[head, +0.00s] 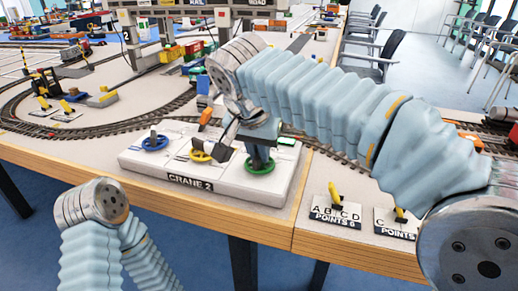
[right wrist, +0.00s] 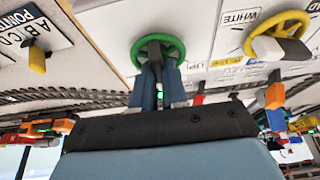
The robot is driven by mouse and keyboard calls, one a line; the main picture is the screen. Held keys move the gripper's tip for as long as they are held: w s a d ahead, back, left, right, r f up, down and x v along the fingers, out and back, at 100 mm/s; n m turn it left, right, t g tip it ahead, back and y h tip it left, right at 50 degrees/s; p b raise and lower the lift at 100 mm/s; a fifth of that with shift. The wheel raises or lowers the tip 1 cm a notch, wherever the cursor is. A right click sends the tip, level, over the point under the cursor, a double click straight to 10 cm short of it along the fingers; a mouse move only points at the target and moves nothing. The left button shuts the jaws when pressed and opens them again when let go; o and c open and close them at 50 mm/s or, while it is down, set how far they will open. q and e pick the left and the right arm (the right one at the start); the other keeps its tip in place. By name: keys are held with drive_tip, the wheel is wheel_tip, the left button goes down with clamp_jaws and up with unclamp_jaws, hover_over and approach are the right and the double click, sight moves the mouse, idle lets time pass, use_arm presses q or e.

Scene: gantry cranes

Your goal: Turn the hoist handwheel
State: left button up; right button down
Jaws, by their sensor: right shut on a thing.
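The white CRANE 2 control panel (head: 140,164) at the table's front edge carries a blue handwheel (head: 155,144), a yellow handwheel (head: 201,157) and a green handwheel (head: 260,171). The green wheel also shows in the right wrist view (right wrist: 158,39), with small lettering beside it that I cannot read surely. My right gripper (head: 262,157) reaches down onto the green wheel. In the right wrist view its fingers (right wrist: 158,75) are shut on the dark grip of that wheel. My left arm is at lower left in the head view; its gripper is out of view.
The yellow wheel (right wrist: 262,47) with its grey grip stands close beside my right gripper. An orange-topped lever (head: 206,118) is nearby. Points levers (head: 333,192) stand to the right along the front edge. Railway track (head: 100,127) runs behind the panel.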

drive_tip(key=shift+n, duration=0.3)
drive_tip(key=n, duration=0.2)
drive_tip(key=n+y, duration=0.1)
drive_tip(key=shift+d+n+y, duration=0.15)
drive_tip(key=shift+n+y, duration=0.15)
drive_tip(key=shift+n, duration=0.1)
drive_tip(key=shift+d+n+y+p, duration=0.1)
drive_tip(key=shift+n+y+p, duration=0.5)
drive_tip(key=shift+n, duration=0.85)
drive_tip(key=shift+n+y+p, duration=0.5)
drive_tip(key=shift+n+p, duration=0.1)
drive_tip(key=shift+n, duration=0.85)
drive_tip(key=shift+g, duration=0.3)
drive_tip(key=c, duration=1.2)
unclamp_jaws()
drive_tip(key=shift+o, duration=0.2)
drive_tip(key=p+v, duration=0.1)
drive_tip(key=v, duration=1.2)
drive_tip(key=shift+s+r+p, duration=0.2)
drive_tip(key=shift+r+p, duration=0.1)
drive_tip(key=shift+p, duration=0.05)
